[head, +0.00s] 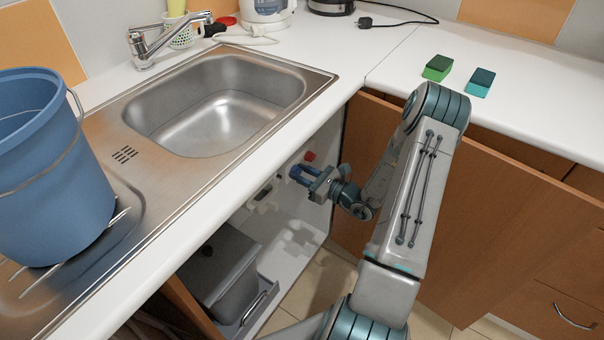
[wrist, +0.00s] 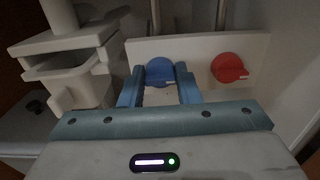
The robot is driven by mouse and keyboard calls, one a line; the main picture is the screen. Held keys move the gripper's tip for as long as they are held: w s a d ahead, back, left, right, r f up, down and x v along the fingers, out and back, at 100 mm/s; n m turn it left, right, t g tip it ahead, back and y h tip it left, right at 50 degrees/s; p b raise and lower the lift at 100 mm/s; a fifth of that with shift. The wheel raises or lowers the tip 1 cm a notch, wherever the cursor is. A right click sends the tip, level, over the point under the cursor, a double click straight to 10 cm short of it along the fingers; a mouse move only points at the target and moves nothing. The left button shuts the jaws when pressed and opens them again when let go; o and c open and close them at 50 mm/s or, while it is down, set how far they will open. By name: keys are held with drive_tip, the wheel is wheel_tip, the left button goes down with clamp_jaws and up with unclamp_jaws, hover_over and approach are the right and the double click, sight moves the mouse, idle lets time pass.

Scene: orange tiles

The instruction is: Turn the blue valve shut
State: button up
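The blue valve (wrist: 160,70) is a round knob on a pale panel in the wrist view. My gripper (wrist: 160,76) is open, with one blue finger on each side of the knob. I cannot tell whether the fingers touch it. The lower part of the valve is partly hidden between the fingers. In the head view my gripper (head: 297,174) reaches into the open cabinet under the sink, and I cannot make out the blue valve there.
A red valve (wrist: 228,68) sits right of the blue one on the same panel. White drain parts (wrist: 75,60) stand at the left. A grey bin (head: 222,275) is low in the cabinet. The open cabinet door (head: 480,215) stands beside my arm, and the counter edge is above.

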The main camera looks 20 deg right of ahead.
drive_tip(key=shift+n, duration=0.4)
drive_tip(key=n+b, duration=0.5)
drive_tip(key=b, duration=0.1)
drive_tip(key=n+b, duration=0.6)
drive_tip(key=b, duration=0.1)
drive_tip(key=n+b, duration=0.6)
drive_tip(key=shift+s+a+f, duration=0.15)
drive_tip(key=shift+f, duration=0.15)
drive_tip(key=shift+r+b, duration=0.1)
drive_tip(key=shift+b, duration=0.2)
drive_tip(key=o, duration=1)
drive_tip(key=shift+c, duration=0.2)
drive_tip(key=p+v, duration=0.3)
drive_tip(key=v, duration=1.1)
